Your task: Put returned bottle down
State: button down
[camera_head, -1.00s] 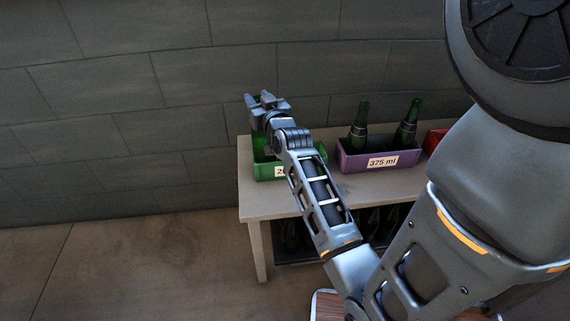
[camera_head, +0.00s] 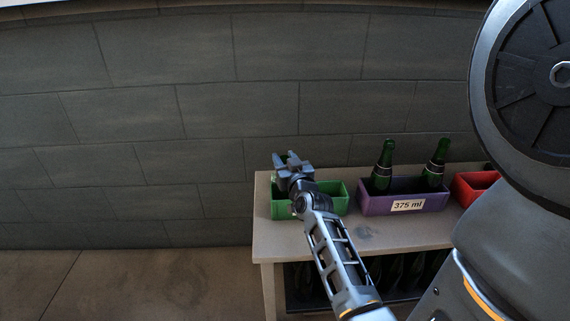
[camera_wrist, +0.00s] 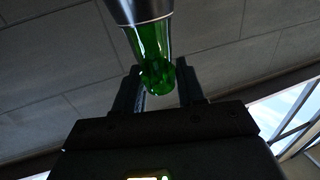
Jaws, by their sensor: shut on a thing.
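My gripper (camera_head: 287,160) is over the left part of the green crate (camera_head: 335,199) on the table in the head view. In the wrist view, a green glass bottle (camera_wrist: 152,62) with a grey band comes down from the top edge, and the fingers of my gripper (camera_wrist: 160,88) are shut on it, one on each side. Only part of this bottle shows there. In the head view I cannot make it out clearly behind my gripper and wrist.
A purple crate (camera_head: 373,206) labelled 375 ml holds two upright green bottles (camera_head: 383,165) (camera_head: 436,163). A red crate (camera_head: 467,191) stands to its right, partly behind my arm. The table (camera_head: 285,240) has bare top in front of the crates; dark bottles (camera_head: 385,275) show underneath. A wall stands behind.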

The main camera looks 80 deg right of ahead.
jog(key=shift+r, duration=0.1)
jog(key=c, duration=0.7)
grip_release()
jog(key=shift+f, duration=0.2)
jog(key=shift+o, duration=0.2)
jog(key=shift+r, duration=0.1)
